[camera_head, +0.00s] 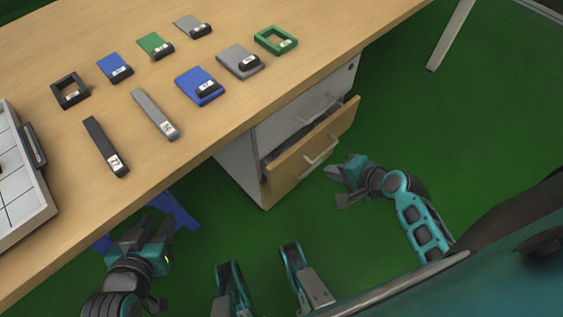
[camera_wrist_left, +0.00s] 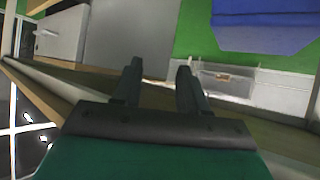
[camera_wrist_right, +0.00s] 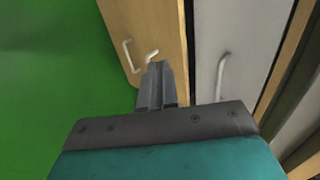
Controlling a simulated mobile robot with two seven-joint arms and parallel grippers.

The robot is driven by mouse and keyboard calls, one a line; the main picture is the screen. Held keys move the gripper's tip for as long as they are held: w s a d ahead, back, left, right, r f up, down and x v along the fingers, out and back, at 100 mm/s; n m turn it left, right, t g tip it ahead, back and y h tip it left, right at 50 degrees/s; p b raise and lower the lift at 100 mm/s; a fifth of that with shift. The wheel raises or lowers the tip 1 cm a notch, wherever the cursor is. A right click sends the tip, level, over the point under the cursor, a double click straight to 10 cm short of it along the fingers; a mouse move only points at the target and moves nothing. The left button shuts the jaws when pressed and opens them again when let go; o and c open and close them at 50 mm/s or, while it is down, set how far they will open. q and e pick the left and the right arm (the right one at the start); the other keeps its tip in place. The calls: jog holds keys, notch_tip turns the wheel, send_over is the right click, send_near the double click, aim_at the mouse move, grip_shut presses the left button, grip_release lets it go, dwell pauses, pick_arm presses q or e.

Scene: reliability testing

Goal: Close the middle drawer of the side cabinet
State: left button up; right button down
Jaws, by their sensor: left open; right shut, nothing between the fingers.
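The side cabinet (camera_head: 238,165) is grey and stands under the wooden table. Its middle drawer (camera_head: 290,170), with a wood-coloured front and a pale handle (camera_head: 322,152), is pulled partly out. In the right wrist view the wooden drawer front (camera_wrist_right: 150,35) and a grey drawer front with a handle (camera_wrist_right: 235,50) stand ahead of the fingers. My right gripper (camera_head: 340,185) is shut and empty, just to the right of the wooden front; I cannot tell whether it touches. My left gripper (camera_head: 158,232) is open and empty by the table's front edge, away from the cabinet.
The wooden table (camera_head: 215,130) carries several blue, green, grey and black sample pieces and a white tray (camera_head: 30,205) at the left. Its front edge runs above the cabinet. Green floor (camera_head: 430,120) is open to the right of the drawer.

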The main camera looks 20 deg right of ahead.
jog(key=b, duration=0.4)
send_near(293, 156)
notch_tip(293, 156, down, 4)
jog(key=w, duration=0.1)
jog(key=w+a+b, duration=0.1)
jog(key=w, duration=0.2)
jog(key=shift+a+f+b, duration=0.15)
jog(key=shift+a+b, duration=0.15)
pick_arm(q)
jog(key=f, duration=0.1)
jog(key=d+f, duration=0.1)
jog(key=f, duration=0.1)
jog(key=shift+w+d, duration=0.1)
jog(key=shift+w, duration=0.1)
